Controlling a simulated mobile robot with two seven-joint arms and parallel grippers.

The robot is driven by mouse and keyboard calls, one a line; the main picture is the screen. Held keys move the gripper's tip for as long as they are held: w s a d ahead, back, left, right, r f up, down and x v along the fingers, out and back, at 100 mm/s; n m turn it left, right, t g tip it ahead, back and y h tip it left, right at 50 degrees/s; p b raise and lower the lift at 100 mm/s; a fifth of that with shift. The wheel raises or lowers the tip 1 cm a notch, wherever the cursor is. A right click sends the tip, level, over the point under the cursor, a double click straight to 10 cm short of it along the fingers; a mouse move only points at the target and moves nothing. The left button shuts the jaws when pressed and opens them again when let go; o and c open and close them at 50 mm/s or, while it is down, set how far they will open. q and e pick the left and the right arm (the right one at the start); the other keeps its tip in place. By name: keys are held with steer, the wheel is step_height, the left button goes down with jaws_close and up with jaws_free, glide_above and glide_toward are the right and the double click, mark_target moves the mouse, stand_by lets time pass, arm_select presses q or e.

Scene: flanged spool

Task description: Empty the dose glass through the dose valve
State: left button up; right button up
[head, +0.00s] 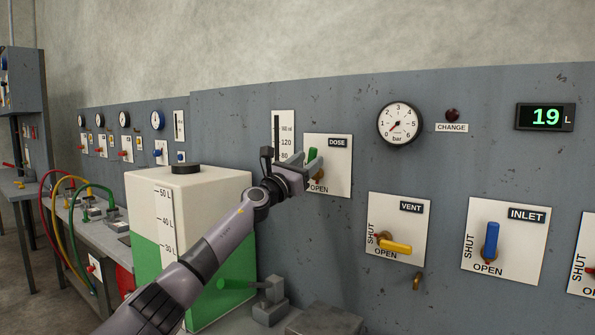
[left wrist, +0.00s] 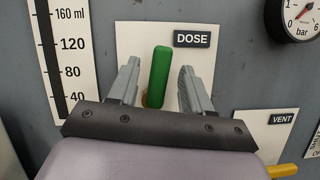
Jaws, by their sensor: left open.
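The dose valve's green handle (head: 313,155) sits on a white plate (head: 341,180) labelled DOSE. In the left wrist view the handle (left wrist: 159,76) stands nearly upright. The dose glass (head: 276,128) is a dark vertical strip on a white ml scale left of the plate; it also shows in the left wrist view (left wrist: 45,50). I cannot tell a liquid level in it. My left gripper (head: 308,167) is open at the handle; in the left wrist view its fingers (left wrist: 159,75) stand either side of the handle, with gaps showing. My right gripper is out of view.
A yellow VENT handle (head: 395,246) lies sideways, and a blue INLET handle (head: 491,240) stands upright. A bar gauge (head: 400,123) and a display (head: 545,117) reading 19 L are above. A white-and-green tank (head: 170,205) stands behind my left arm.

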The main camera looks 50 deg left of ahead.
arm_select(q)
steer(key=shift+b+v, duration=0.4)
steer(key=shift+v, duration=1.85)
